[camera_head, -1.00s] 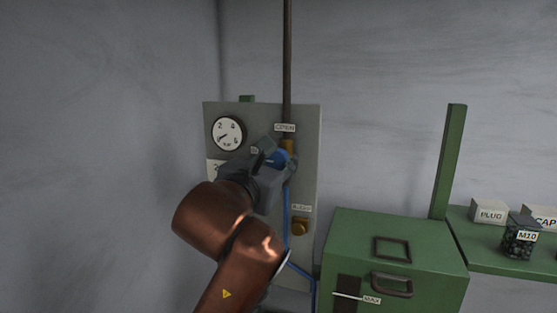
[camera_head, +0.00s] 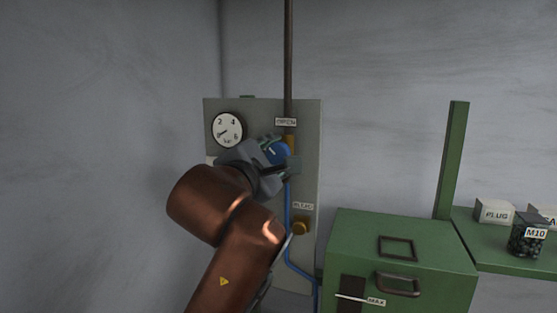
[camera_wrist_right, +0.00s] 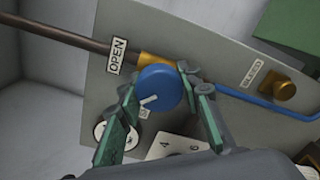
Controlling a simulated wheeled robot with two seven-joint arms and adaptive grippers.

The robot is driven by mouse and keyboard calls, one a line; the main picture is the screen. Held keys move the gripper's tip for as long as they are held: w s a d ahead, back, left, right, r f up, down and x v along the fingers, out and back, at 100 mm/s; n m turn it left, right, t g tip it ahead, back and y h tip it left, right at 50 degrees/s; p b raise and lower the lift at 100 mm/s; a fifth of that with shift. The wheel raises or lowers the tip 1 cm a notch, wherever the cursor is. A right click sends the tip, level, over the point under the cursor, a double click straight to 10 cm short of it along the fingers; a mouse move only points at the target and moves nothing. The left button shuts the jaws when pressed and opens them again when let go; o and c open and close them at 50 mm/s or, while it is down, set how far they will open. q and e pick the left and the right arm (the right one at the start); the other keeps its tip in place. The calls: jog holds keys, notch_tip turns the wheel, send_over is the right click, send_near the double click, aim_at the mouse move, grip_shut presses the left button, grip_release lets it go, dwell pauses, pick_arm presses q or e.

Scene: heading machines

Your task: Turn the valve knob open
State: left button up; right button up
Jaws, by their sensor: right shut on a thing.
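The blue valve knob (camera_head: 277,152) sits on the grey panel, below the "OPEN" label (camera_head: 286,122). In the right wrist view the round blue knob (camera_wrist_right: 157,90) shows a white pointer line on its face. My right gripper (camera_head: 281,156) is shut on the knob; in the right wrist view its green fingers (camera_wrist_right: 157,88) lie on either side of it. Part of the knob is hidden by the gripper in the head view. My left gripper is not in view.
The panel (camera_head: 308,170) also carries a pressure gauge (camera_head: 227,130) and a brass bleed knob (camera_head: 301,227). A green box (camera_head: 400,240) with handles stands to the right. Beyond it, a green shelf holds a plug box (camera_head: 494,212) and an M10 jar (camera_head: 528,236).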

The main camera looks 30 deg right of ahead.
jog(key=m+b, duration=0.1)
jog(key=m, duration=0.3)
jog(key=shift+m, duration=0.3)
jog(key=shift+m+b, duration=0.35)
jog(key=shift+m, duration=1.85)
jog(key=shift+f, duration=0.1)
jog(key=o, duration=1.2)
jog(key=shift+s, duration=0.2)
jog(key=shift+c, duration=0.2)
jog(key=shift+w, duration=0.1)
jog(key=shift+a, duration=0.2)
jog(key=v, duration=1.1)
jog(key=shift+s+a, duration=0.25)
jog(key=shift+a, duration=0.05)
